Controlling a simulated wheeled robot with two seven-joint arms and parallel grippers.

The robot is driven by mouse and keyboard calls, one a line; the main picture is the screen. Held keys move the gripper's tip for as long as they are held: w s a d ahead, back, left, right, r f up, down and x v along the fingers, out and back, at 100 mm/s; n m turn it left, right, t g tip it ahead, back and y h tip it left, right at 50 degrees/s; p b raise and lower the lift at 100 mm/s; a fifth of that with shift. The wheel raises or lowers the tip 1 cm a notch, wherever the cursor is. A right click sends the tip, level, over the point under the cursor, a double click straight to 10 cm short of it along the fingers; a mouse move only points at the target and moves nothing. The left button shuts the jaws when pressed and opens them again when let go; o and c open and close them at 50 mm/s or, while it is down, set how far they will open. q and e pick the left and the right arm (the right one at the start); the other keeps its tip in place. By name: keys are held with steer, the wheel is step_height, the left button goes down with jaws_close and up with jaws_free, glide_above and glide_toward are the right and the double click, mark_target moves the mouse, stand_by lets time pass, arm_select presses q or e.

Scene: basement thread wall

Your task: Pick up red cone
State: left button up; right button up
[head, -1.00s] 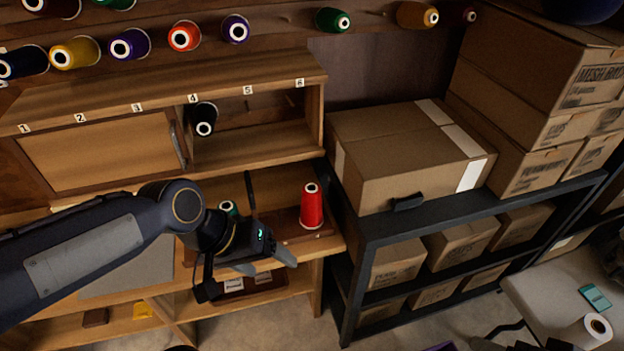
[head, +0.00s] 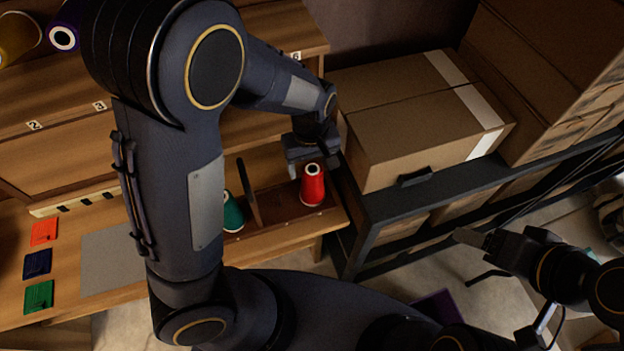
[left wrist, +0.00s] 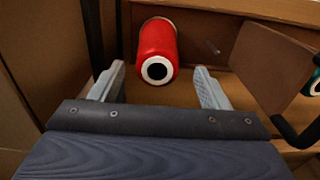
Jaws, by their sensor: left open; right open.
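The red cone (head: 313,186) stands upright on the wooden shelf at its right end. In the left wrist view the red cone (left wrist: 157,52) shows its white ring and dark hole, just beyond and between the open fingers. My left gripper (head: 314,160) is at the cone's far side in the head view, partly hidden by its own arm. Its fingers also show in the left wrist view (left wrist: 158,88), open with nothing between them. My right gripper (head: 470,240) is at the lower right in the head view, away from the cone.
A green cone (head: 232,212) stands left of the red one, with a thin divider (head: 249,191) between them. A large cardboard box (head: 420,130) on a dark rack (head: 440,200) is close on the right. Flat coloured cards lie on the shelf at left.

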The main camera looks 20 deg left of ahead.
mark_target(312, 183)
arm_select(q)
steer(key=f, duration=0.4)
steer(key=shift+d+f, duration=0.2)
steer(key=shift+f, duration=0.1)
steer(key=shift+r, duration=0.1)
steer(key=c, duration=1.2)
